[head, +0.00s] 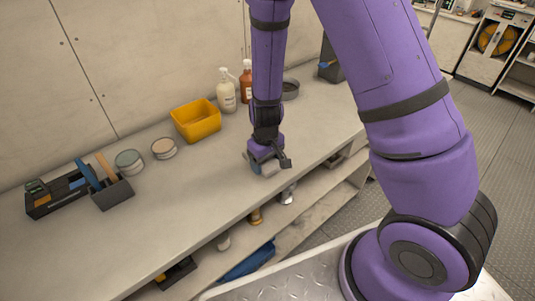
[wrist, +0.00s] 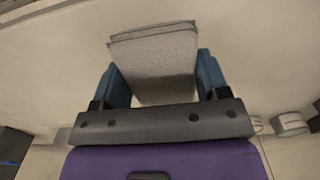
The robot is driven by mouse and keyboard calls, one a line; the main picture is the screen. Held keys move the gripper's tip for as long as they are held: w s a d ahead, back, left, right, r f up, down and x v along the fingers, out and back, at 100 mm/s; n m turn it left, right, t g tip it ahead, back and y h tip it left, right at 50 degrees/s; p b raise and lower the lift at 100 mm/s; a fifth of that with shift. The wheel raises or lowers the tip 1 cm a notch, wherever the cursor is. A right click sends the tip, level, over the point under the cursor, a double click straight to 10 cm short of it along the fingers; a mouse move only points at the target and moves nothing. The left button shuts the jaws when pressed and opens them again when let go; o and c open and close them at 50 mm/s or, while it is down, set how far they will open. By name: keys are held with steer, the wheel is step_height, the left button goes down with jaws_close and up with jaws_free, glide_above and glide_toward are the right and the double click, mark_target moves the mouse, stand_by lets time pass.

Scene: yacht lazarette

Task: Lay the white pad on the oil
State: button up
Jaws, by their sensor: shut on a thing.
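My gripper (head: 268,165) is low over the bench, near its front edge in the head view. In the wrist view, my gripper's two blue fingers (wrist: 166,82) are shut on the white pad (wrist: 155,62). The pad looks pale grey-white, square and textured, with layered edges, and juts out past the fingertips. In the head view the pad is small and mostly hidden by my gripper. I cannot tell whether it touches the bench. I cannot make out any oil in either view.
The bench (head: 200,195) is clear left of and in front of my gripper. Behind stand a yellow bin (head: 196,121), a white bottle (head: 226,91), an orange-brown bottle (head: 246,82) and two round tins (head: 130,162). Dark caddies (head: 112,191) sit at left. A shelf below holds several items.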

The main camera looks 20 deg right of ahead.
steer(key=w+d, duration=0.1)
steer(key=w, duration=0.1)
steer(key=w+d, duration=0.1)
steer(key=w, duration=0.1)
steer(key=w+d, duration=0.1)
steer(key=w, duration=0.1)
steer(key=shift+d+f, duration=0.1)
steer(key=shift+f, duration=2)
steer(key=shift+f, duration=0.1)
steer(key=o, duration=0.9)
step_height(320, 180, up, 12)
steer(key=shift+r, duration=0.25)
